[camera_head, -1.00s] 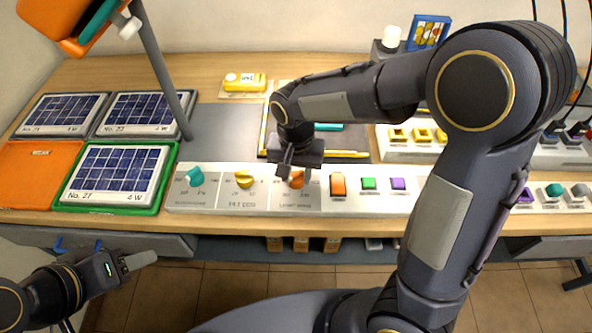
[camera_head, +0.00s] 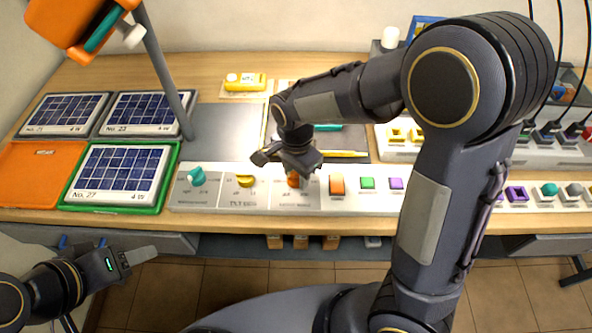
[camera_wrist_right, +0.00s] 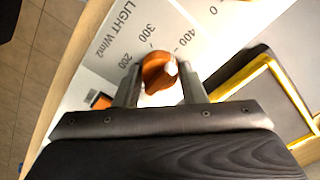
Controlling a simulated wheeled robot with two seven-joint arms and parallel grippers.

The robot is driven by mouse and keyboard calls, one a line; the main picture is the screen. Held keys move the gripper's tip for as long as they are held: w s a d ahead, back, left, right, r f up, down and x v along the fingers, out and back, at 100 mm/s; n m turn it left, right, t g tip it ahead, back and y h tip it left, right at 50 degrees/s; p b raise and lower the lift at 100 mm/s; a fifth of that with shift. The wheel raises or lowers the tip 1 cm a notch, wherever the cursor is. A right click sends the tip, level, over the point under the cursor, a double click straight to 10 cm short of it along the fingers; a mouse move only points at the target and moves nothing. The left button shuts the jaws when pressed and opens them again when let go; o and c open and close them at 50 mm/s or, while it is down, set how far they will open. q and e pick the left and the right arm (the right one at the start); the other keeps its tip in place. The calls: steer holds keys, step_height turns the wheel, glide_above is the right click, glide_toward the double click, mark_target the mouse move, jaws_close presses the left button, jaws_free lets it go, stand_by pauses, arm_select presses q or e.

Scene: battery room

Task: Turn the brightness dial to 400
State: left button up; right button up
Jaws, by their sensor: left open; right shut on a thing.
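The brightness dial is an orange knob (camera_head: 293,180) on the white control panel (camera_head: 232,209), right of the yellow dial. In the right wrist view the knob (camera_wrist_right: 158,72) sits between the fingers, beside the printing "LIGHT W/m2", 200, 300 and 400. A white mark shows on the knob's right side; I cannot tell exactly which number it faces. My right gripper (camera_wrist_right: 160,88) is shut on the knob; in the head view it partly covers the knob from above. My left gripper (camera_head: 140,256) is open and empty, in front of the bench at the lower left.
A teal dial (camera_head: 196,176) and a yellow dial (camera_head: 245,181) stand left of the orange one. An orange switch (camera_head: 337,185), a green button (camera_head: 367,183) and a purple button (camera_head: 396,184) are to its right. Solar panels (camera_head: 121,172) lie at left.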

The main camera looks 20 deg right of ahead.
mark_target(296, 174)
stand_by(0.4)
steer(key=o, duration=1)
step_height(296, 174, up, 8)
steer(key=shift+f, duration=0.1)
steer(key=shift+s+d, duration=0.3)
steer(key=shift+d, duration=0.05)
steer(key=s+d+r+n+t+y, duration=0.1)
steer(key=s+d+n+t+y, duration=0.1)
steer(key=s, duration=0.6)
steer(key=s+d+r+n+t+y, duration=0.1)
steer(key=s+d+r+n+t, duration=0.1)
steer(key=s+d+n, duration=0.4)
steer(key=s+n+t, duration=0.1)
steer(key=s+n, duration=0.1)
steer(key=shift+d+n+t+y, duration=0.25)
steer(key=shift+n+t+y, duration=0.05)
steer(key=shift+t+y, duration=0.1)
